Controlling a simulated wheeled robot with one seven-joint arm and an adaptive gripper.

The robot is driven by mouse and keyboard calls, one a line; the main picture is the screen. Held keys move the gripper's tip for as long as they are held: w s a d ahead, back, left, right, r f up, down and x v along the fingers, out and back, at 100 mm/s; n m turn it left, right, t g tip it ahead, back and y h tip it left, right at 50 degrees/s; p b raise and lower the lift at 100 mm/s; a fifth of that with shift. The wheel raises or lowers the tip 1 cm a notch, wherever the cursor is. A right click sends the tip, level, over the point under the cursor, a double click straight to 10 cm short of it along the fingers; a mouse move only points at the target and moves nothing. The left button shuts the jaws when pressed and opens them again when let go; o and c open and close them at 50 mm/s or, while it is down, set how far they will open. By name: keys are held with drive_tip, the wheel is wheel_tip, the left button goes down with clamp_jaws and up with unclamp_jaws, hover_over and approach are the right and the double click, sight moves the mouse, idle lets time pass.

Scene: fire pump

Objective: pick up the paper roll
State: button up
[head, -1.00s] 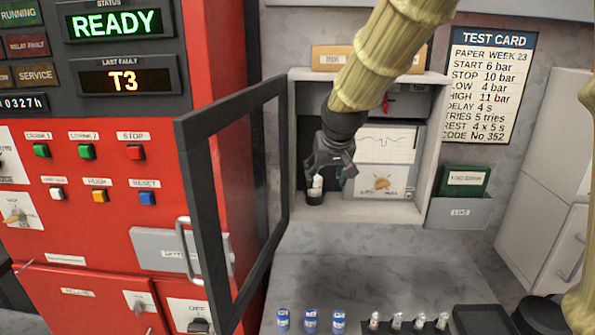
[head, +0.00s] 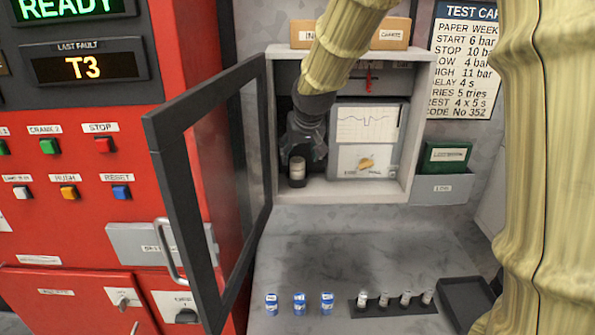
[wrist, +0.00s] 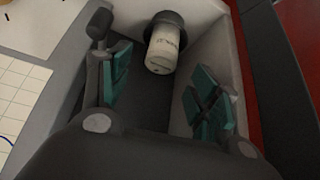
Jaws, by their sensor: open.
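The paper roll (head: 297,167) is a small whitish cylinder in the left side of the open wall cabinet. It stands upright on a dark round base (head: 297,182). My gripper (head: 305,151) is inside the cabinet, just above and slightly right of the roll in the head view, and partly hides the space around it. In the wrist view the roll (wrist: 163,48) lies beyond the open fingers, between their lines, with faint writing on its side. The teal-padded fingers of my gripper (wrist: 162,88) are wide apart with nothing between them.
The cabinet (head: 425,110) has a recorder (head: 365,140) with a chart right of my gripper. Its framed glass door (head: 180,150) stands open at the left. Pale cabinet walls are close beside the fingers. Blue cylinders (head: 299,304) and small silver-topped items (head: 384,299) stand on the counter below.

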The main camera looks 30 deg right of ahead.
sight(298, 160)
drive_tip(key=shift+p+x, duration=0.55)
drive_tip(key=shift+x, duration=2)
drive_tip(key=c, duration=1.1)
